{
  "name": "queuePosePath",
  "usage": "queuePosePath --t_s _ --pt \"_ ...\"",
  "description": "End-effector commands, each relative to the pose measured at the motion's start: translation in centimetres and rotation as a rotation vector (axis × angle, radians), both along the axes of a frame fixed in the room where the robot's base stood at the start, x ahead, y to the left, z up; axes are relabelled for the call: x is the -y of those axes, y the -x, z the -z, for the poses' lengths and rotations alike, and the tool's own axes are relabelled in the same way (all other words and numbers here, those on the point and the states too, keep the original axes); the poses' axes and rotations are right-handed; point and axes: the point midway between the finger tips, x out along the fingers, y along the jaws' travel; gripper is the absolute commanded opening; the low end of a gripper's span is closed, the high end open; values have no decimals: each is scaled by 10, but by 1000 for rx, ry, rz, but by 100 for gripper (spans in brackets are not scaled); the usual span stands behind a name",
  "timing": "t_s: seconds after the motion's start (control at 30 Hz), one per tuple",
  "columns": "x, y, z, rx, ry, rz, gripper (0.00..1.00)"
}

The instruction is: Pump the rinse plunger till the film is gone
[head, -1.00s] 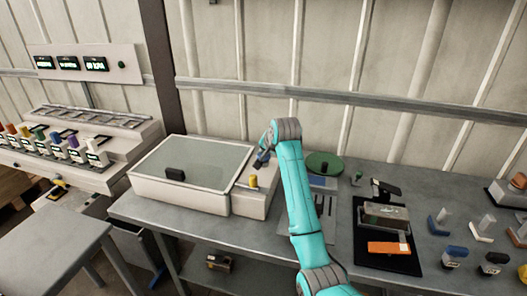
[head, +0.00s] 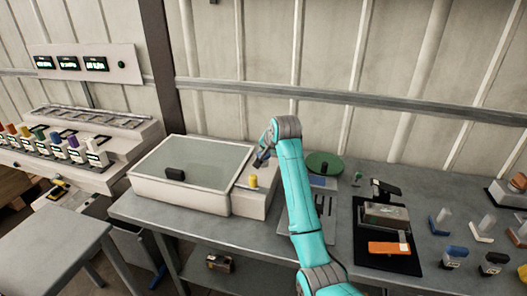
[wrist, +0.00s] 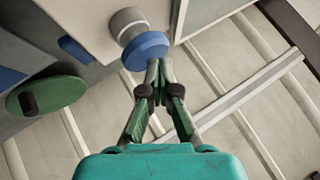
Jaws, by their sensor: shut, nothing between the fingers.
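The rinse plunger shows in the wrist view as a round blue cap (wrist: 146,50) on a grey stem, set on a pale housing. My gripper (wrist: 153,66) is shut and empty, with its fingertips at the lower edge of the cap; I cannot tell whether they touch it. In the head view my gripper (head: 260,160) is small and dark above the white block right of the rinse tank, and the plunger is hard to make out there. The white tank (head: 180,199) has a grey-green surface; I cannot tell how much film is on it.
A yellow knob (head: 253,181) stands on the block near my gripper. A green disc (head: 324,163) lies right of my arm. A black tray (head: 384,264) and several small parts lie further right.

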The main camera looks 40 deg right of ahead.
Motion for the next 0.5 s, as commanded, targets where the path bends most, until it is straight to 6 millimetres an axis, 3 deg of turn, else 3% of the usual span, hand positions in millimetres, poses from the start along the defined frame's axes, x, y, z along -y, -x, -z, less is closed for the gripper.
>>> queuePosePath --t_s 0.5 --pt "0 0 -25 1 0 0 0"
